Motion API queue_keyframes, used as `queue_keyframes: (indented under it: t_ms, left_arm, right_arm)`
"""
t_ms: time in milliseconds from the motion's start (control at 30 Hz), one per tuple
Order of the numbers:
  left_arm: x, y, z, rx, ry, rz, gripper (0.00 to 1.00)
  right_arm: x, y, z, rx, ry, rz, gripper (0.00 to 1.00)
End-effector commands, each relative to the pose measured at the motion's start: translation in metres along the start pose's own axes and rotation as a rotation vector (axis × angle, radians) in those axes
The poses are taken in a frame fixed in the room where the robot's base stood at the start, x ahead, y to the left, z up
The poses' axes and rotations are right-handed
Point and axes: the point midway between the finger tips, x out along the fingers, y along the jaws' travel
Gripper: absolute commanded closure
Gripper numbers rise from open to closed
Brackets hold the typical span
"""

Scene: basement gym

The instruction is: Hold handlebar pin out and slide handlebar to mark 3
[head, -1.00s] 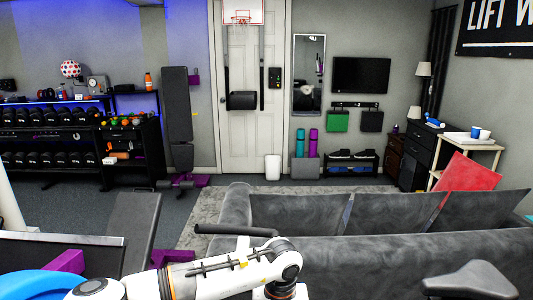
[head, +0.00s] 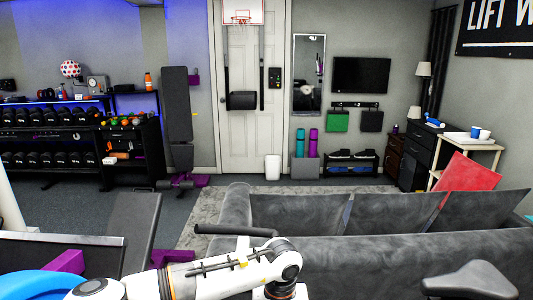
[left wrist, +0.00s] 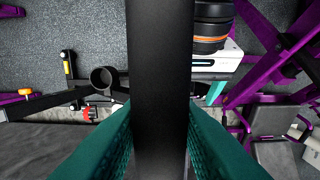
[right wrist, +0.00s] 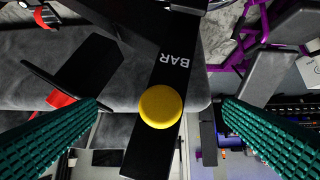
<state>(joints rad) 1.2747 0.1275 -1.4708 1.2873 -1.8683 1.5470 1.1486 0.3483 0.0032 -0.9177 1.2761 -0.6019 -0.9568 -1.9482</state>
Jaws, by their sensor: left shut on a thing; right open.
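In the left wrist view, my left gripper (left wrist: 161,112) has its teal fingers on both sides of a thick black bar (left wrist: 160,50), which looks like part of the handlebar, and is shut on it. In the right wrist view, a round yellow knob (right wrist: 160,106), the handlebar pin, sits on a black post labelled BAR (right wrist: 168,75). My right gripper (right wrist: 161,103) is open, one teal finger on each side of the knob, with gaps between. The head view shows a black handlebar (head: 236,231) behind my white arm. Neither gripper's fingers show there. I cannot make out the mark numbers.
A black bike saddle (head: 470,280) is at the lower right of the head view. A grey sofa (head: 370,255) stands just beyond the handlebar. A grey bench (head: 138,235) and purple frame parts are at the left. Open floor (head: 100,200) lies beyond the bench.

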Motion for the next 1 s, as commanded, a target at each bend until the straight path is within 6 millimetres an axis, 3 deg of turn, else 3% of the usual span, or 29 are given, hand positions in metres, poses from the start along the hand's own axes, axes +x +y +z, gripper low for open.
queue_keyframes:
  t_ms: [500,800,833,1000]
  left_arm:
    - [-0.004,0.001,-0.003,-0.001,0.009,0.004,1.00]
    - [-0.004,0.001,-0.003,-0.001,0.009,0.005,1.00]
    - [-0.004,0.001,-0.003,-0.001,0.010,0.005,0.71]
    - [-0.003,0.001,-0.002,-0.001,0.006,0.003,0.44]
  right_arm:
    - [-0.050,0.000,0.000,0.000,0.000,-0.002,0.09]
    - [-0.054,0.000,0.000,-0.001,-0.001,-0.001,0.09]
    - [-0.054,0.000,0.000,-0.001,-0.001,-0.001,0.09]
    - [-0.054,0.000,0.000,0.000,-0.001,-0.001,0.09]
